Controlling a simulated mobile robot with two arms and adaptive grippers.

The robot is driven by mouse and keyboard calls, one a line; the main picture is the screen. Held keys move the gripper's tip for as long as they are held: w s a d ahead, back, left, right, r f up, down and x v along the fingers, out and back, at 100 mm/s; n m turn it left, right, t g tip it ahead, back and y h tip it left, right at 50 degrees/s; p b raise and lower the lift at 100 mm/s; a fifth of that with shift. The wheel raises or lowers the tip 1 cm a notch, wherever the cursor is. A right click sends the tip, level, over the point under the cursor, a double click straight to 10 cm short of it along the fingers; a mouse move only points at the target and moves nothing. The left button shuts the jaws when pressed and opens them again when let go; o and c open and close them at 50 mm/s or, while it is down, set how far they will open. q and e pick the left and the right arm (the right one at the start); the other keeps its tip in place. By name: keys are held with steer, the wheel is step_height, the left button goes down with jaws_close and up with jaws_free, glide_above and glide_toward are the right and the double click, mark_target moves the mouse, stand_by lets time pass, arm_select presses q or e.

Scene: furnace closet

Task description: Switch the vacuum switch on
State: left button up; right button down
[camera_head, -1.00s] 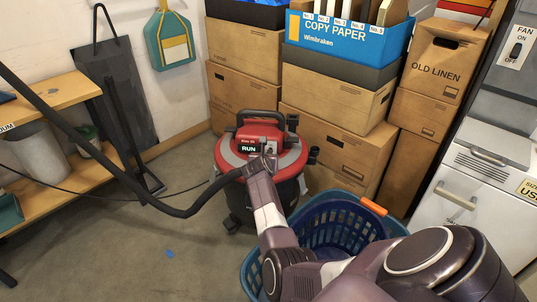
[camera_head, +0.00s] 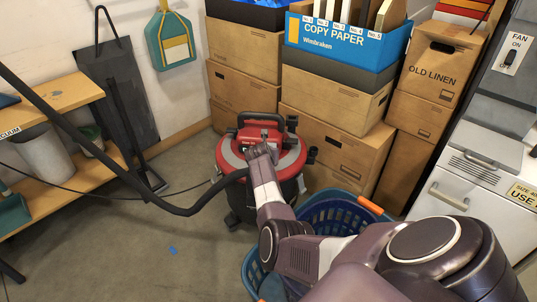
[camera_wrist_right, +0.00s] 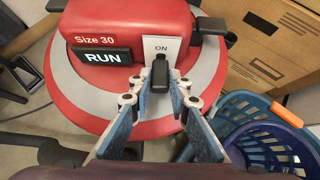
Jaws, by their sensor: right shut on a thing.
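The red and grey shop vacuum (camera_head: 232,156) stands on the floor near the boxes. In the right wrist view, its red top (camera_wrist_right: 130,20) bears a dark RUN sign (camera_wrist_right: 103,57) and a white switch plate (camera_wrist_right: 160,46) marked ON above a black switch (camera_wrist_right: 159,73). My right gripper (camera_wrist_right: 161,88) is at the switch, its blue-padded fingers closed in at the switch's lower part. The lower plate is hidden by the fingers. In the head view, my right gripper (camera_head: 259,146) reaches the front of the vacuum's top and hides the switch. My left gripper is not in view.
A blue laundry basket (camera_head: 256,272) with an orange handle stands beside the vacuum, under my right arm. A black hose (camera_head: 120,172) runs from the vacuum to the left. Cardboard boxes (camera_head: 340,150) stack behind. Open floor (camera_head: 130,245) lies at front left.

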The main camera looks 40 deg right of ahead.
steer(key=shift+w+r+g+y+p, duration=0.1)
steer(key=shift+r+g+y+p, duration=0.15)
steer(key=shift+g+y+p, duration=0.2)
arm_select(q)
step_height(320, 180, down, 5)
arm_select(e)
steer(key=shift+w+d+r+y, duration=0.1)
steer(key=shift+r+y, duration=0.05)
steer(key=shift+y, duration=0.1)
steer(key=shift+g, duration=0.25)
steer(key=shift+w+d+r+g+y+b, duration=0.2)
steer(key=shift+r+g+y+b, duration=0.1)
steer(key=shift+g+y+b, duration=0.3)
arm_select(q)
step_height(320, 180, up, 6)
arm_select(e)
steer(key=shift+r+y, duration=0.1)
steer(key=shift+y, duration=0.2)
steer(key=c, duration=1.8)
jaws_free()
steer(key=shift+d, duration=0.1)
